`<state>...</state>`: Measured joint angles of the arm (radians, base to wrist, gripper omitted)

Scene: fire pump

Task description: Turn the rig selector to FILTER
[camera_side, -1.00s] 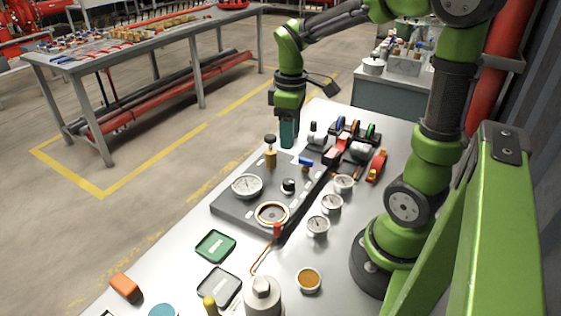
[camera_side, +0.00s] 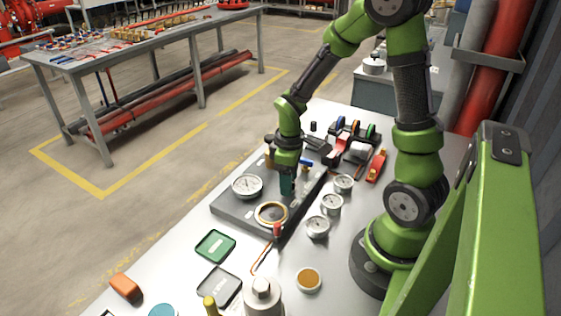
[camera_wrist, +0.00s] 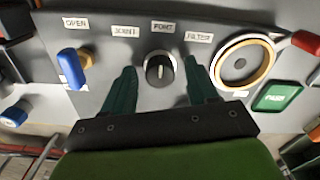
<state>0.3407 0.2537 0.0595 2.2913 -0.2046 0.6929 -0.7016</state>
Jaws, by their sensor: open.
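The rig selector (camera_wrist: 160,70) is a round black knob with a pale pointer line on a grey panel (camera_wrist: 110,30). In the wrist view, labels above it read what looks like JOINT at the left, a middle label I read as POINT or FONT, and FILTER (camera_wrist: 198,37) at the right. The pointer line stands roughly upright, towards the middle label. My gripper (camera_wrist: 158,82) is open, its two green fingers on either side of the knob with gaps visible. In the side view my gripper (camera_side: 287,190) is low over the panel and hides the knob.
A blue-handled valve (camera_wrist: 75,58) under an OPEN label is left of the knob. A brass-rimmed round port (camera_wrist: 243,62) is at the right, beside a green PASS card (camera_wrist: 277,97). A white dial gauge (camera_side: 247,186) and several smaller gauges stand near my gripper.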

